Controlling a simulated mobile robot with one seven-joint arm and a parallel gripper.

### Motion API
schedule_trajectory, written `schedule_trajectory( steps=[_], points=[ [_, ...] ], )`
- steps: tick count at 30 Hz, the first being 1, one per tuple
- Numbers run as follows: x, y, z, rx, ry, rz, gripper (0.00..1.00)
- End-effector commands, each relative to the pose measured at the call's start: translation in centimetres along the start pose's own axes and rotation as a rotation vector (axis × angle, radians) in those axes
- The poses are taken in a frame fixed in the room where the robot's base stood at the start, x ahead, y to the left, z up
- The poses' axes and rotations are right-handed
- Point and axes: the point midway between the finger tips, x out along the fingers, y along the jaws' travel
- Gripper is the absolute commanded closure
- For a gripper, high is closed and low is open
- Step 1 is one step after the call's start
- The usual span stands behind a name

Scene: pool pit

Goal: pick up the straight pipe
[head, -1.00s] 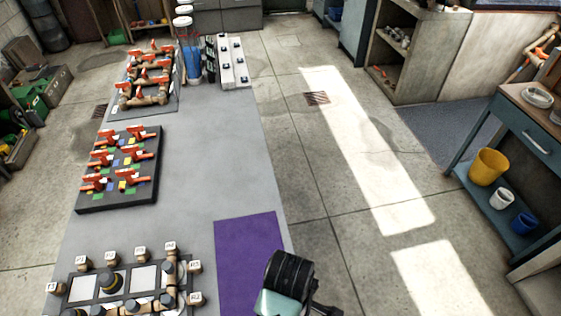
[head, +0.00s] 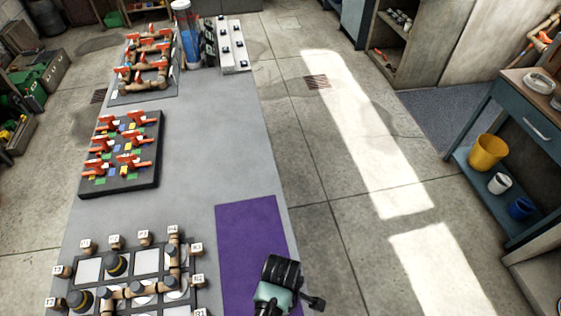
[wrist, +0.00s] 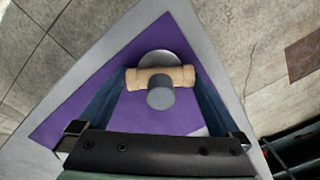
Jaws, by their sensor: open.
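The straight pipe (wrist: 180,77) is a short tan piece lying crosswise in the wrist view. A grey round disc (wrist: 160,58) shows behind it and a grey cylinder (wrist: 160,98) stands out in front of its middle. It is over the purple mat (wrist: 80,113). My gripper (wrist: 161,80) is open, with one finger near each end of the pipe; I cannot tell if they touch it. In the head view my dark and teal wrist (head: 280,272) is over the right front of the purple mat (head: 247,240), hiding the fingers and the pipe.
The grey table (head: 190,190) also bears a front pipe board (head: 147,262), a black board with orange-handled valves (head: 150,186), a far pipe frame (head: 150,85) and a white block rack (head: 232,45). Bare floor (head: 320,180) lies to the right, then a blue workbench (head: 520,125).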

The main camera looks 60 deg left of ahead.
Motion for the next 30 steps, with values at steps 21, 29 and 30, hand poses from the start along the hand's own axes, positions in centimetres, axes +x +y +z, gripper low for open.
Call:
schedule_trajectory(
  steps=[21,29,30],
  points=[
    [-0.1,0.1,0.0,0.001,0.000,0.001,0.78],
    [-1.7,0.1,0.0,0.001,0.000,0.003,0.78],
    [-2.3,0.1,0.0,0.001,0.001,0.004,0.78]
  ],
)
